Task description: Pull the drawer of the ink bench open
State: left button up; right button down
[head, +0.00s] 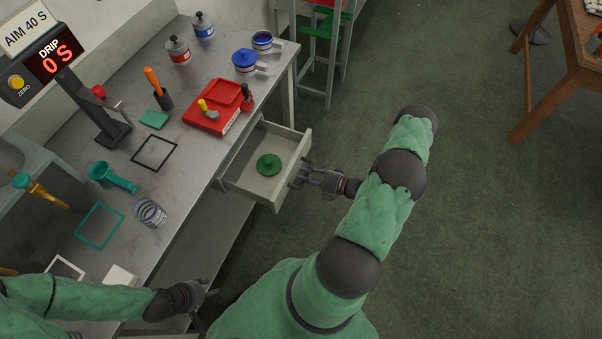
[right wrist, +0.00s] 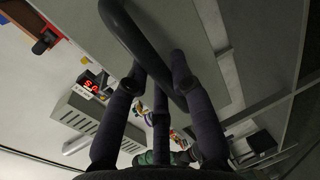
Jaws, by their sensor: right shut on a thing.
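The ink bench (head: 185,125) is a long grey table at the left of the head view. Its pale drawer (head: 287,148) stands pulled out on the bench's right side, with a green round knobbed lid (head: 268,164) inside. My right gripper (head: 300,176) is at the drawer's outer front. In the right wrist view its fingers (right wrist: 157,70) close around a dark curved bar handle (right wrist: 120,25) on the grey drawer front (right wrist: 205,75). My left gripper (head: 210,292) hangs near the bench's near edge, away from the drawer; its finger opening is unclear.
On the bench are a red tray box (head: 213,107), ink pots (head: 245,60), a teal funnel-like cup (head: 112,178), a clear cup (head: 149,213) and a timer display (head: 52,58). Green floor (head: 470,220) is clear at right. A wooden table (head: 560,70) stands top right.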

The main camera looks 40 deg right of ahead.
jog(key=c, duration=1)
grip_release()
jog(key=shift+c, duration=0.2)
jog(key=v, duration=1.2)
